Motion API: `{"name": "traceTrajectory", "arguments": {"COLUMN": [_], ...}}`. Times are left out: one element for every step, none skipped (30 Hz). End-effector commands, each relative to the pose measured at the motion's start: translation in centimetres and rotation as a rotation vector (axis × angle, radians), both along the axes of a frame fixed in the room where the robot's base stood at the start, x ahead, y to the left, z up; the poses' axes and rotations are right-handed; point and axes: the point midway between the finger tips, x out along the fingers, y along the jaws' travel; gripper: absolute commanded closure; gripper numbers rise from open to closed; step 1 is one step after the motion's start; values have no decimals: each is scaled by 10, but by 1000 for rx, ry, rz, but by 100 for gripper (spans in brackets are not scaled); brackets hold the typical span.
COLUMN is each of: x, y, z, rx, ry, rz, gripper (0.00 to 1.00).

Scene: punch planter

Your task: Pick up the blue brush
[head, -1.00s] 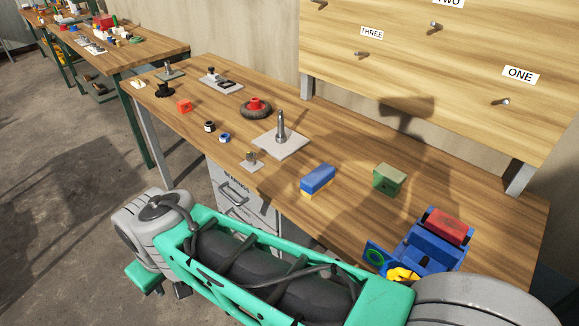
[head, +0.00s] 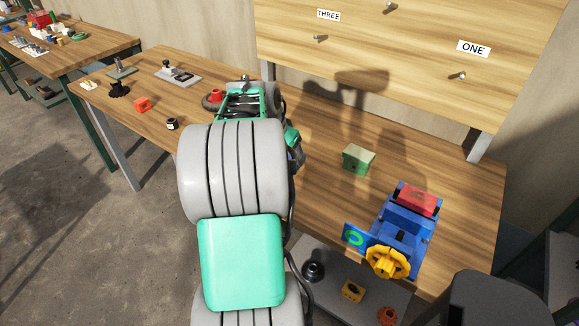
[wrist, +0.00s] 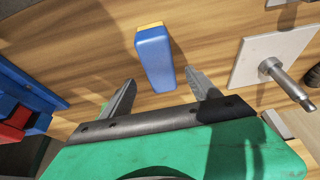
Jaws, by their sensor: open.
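The blue brush (wrist: 155,60) is a blue block with a yellow end, lying on the wooden bench in the wrist view. In the head view my arm covers it almost wholly. My gripper (wrist: 161,78) is open and empty in the wrist view. Its two fingers stand apart, pointing toward the bench, with the brush's near end lying between and just ahead of the fingertips. I cannot tell the height of the fingers above the bench.
A grey plate with an upright metal post (wrist: 275,70) is right of the brush in the wrist view. A green block (head: 357,160) and a blue vise (head: 405,225) with a yellow handwheel stand to the right in the head view. Bare bench (head: 320,200) lies between.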

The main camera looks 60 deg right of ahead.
Motion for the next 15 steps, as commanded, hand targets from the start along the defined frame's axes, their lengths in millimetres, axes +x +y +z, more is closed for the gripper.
{"name": "traceTrajectory", "arguments": {"x": [-1, -1, -1, -1, -2, -2, -2, -2, -2, -1, -1, -1, -1, -1, -1], "y": [-2, -2, -4, -6, -8, -10, -12, -13, -14, -14, -14, -14, -14, -14, -14], "z": [-6, -11, -18, -24, -30, -35, -39, -41, -44, -44, -45, -44, -45, -45, -44], "rx": [2, 3, 3, 3, 3, 2, 1, 1, 1, 0, -1, -1, -1, -1, -1], "ry": [2, 2, 2, 2, 2, 1, 1, 0, -1, -1, -1, -1, -1, -1, -1], "rz": [0, 1, 3, 2, 2, 1, 2, 3, 4, 4, 4, 5, 5, 5, 5], "gripper": [29, 29, 29, 29, 29, 29, 29, 29, 29, 29, 29, 29, 29, 29, 29]}}
